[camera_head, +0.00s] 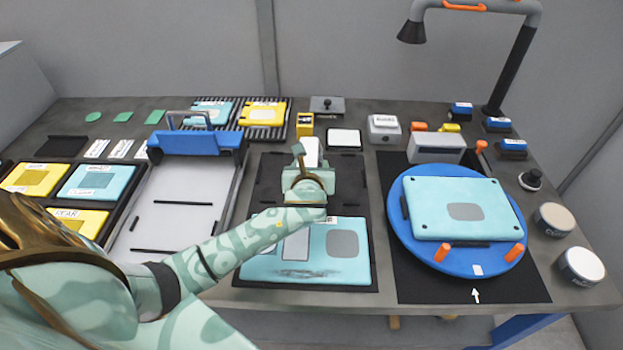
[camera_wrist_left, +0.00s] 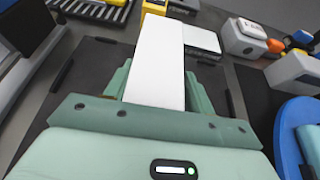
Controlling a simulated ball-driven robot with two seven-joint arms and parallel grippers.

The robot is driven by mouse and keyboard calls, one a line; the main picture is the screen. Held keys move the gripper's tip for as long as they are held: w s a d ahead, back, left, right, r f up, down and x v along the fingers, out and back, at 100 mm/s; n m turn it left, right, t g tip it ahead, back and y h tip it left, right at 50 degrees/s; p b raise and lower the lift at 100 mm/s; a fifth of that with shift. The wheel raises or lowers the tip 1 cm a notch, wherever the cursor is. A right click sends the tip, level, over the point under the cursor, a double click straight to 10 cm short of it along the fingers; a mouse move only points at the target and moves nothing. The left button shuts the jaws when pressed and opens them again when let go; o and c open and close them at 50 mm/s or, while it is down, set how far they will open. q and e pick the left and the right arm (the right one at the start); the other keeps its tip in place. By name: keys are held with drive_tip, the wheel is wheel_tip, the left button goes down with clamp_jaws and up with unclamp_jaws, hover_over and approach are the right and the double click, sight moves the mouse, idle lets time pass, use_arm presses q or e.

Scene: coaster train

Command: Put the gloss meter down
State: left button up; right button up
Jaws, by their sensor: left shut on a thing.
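My left gripper (camera_head: 310,172) is shut on the gloss meter (camera_head: 311,150), a plain white block. It holds the block over the dark mat (camera_head: 268,180) in the middle of the table. In the left wrist view the gloss meter (camera_wrist_left: 157,65) sticks out forward between the green fingers. Its underside is hidden, so I cannot tell how high it is above the mat. A flat white pad (camera_head: 344,138) lies just beyond and to the right; it also shows in the left wrist view (camera_wrist_left: 201,40). My right gripper is not in view.
A yellow device (camera_head: 305,124) stands behind the gripper. A light blue panel (camera_head: 350,262) lies nearer, partly under my arm. The blue turntable (camera_head: 405,232) with another panel is at right. A grey tray with a blue clamp (camera_head: 198,143) is at left. Bare mat surrounds the gripper.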

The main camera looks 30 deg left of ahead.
use_arm(q)
wheel_tip(320, 180, down, 4)
drive_tip(key=shift+w+r+b, duration=0.15)
drive_tip(key=shift+b, duration=0.7)
drive_tip(key=shift+r, duration=0.15)
drive_tip(key=o, duration=1.3)
drive_tip(key=p+v, duration=0.4)
drive_tip(key=v, duration=0.7)
drive_tip(key=shift+r, duration=0.1)
drive_tip(key=shift+s+d, duration=0.25)
drive_tip(key=shift+s, duration=0.25)
